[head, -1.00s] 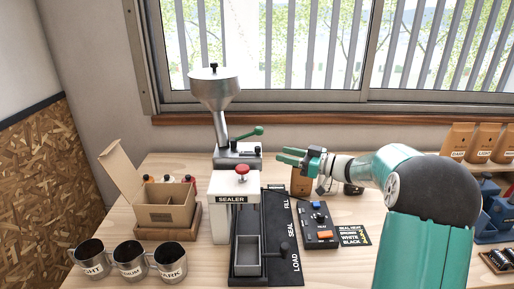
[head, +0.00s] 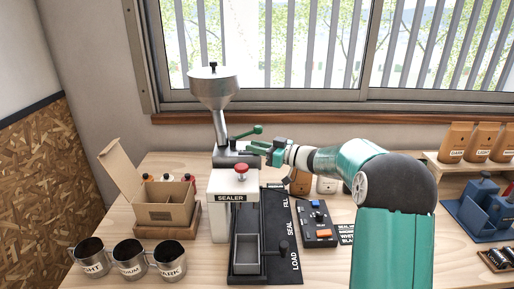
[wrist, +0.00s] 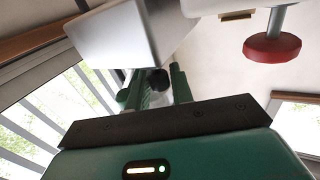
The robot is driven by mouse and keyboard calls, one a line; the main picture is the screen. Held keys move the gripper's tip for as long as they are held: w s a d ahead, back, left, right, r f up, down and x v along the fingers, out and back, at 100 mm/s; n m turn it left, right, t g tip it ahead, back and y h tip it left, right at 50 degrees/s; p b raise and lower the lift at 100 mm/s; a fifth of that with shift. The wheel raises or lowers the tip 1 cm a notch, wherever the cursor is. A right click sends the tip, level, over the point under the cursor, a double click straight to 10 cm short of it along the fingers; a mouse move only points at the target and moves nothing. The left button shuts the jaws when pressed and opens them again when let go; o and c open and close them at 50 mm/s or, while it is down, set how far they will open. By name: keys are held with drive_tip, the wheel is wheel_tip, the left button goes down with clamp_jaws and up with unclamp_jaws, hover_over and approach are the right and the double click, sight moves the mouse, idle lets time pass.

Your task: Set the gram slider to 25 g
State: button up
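The white sealer (head: 221,187) with its red knob (head: 241,169) stands just in front of the doser; the knob also shows in the wrist view (wrist: 272,48). A black track (head: 282,220), a control box (head: 318,222), an open carton (head: 166,213) and labelled cups (head: 129,258) surround it.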

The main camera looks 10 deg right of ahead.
clamp_jaws()
drive_tip(key=shift+w+a, duration=0.15)
drive_tip(key=shift+a, duration=0.55)
drive_tip(key=shift+w+a, duration=0.1)
drive_tip(key=shift+a, duration=0.55)
drive_tip(key=shift+o, duration=2.1)
unclamp_jaws()
drive_tip(key=v, duration=1.4)
drive_tip(key=shift+o, duration=0.3)
drive_tip(key=shift+a, duration=0.1)
